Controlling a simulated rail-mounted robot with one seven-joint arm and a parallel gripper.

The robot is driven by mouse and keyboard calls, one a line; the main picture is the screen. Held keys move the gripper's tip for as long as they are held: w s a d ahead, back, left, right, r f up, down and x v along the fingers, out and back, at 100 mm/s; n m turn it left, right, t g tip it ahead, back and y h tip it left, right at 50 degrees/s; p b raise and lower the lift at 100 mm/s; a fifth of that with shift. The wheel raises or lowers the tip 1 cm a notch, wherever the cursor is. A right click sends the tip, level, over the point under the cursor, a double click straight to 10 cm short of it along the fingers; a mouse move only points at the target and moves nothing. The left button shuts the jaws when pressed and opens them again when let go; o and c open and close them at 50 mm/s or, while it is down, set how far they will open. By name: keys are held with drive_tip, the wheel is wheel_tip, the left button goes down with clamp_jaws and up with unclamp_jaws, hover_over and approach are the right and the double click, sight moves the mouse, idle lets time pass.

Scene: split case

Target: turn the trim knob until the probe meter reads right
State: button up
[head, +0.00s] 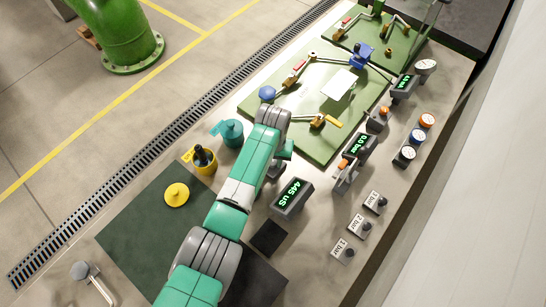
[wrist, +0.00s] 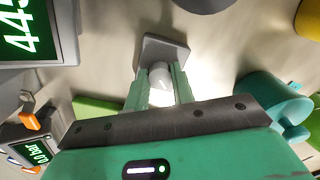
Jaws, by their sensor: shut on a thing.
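The probe meter (head: 291,198) is a dark box with green digits reading 445 uS in the head view. Part of it shows at the top left of the wrist view (wrist: 30,32), with the digits cut off. The trim knob (wrist: 160,74) is a pale round knob on a grey block-like base (wrist: 163,50) in the wrist view. My gripper (wrist: 158,92) is shut on the knob, one finger on each side, partly covering it. In the head view my arm hides the knob, and the fingertips cannot be made out.
A teal pot (head: 228,132) and a yellow cup (head: 202,162) with dark-handled contents stand left of my arm. A 0.0 bar display (head: 357,146) with an orange lever is to the right. Green boards (head: 318,100) with pipework lie beyond. A yellow disc (head: 177,194) lies on the dark mat (head: 135,232).

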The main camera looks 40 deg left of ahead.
drive_tip(key=shift+m, duration=0.7)
drive_tip(key=o, duration=1)
wheel_tip(320, 180, up, 8)
drive_tip(key=shift+f+p, duration=0.1)
drive_tip(key=shift+p, duration=1)
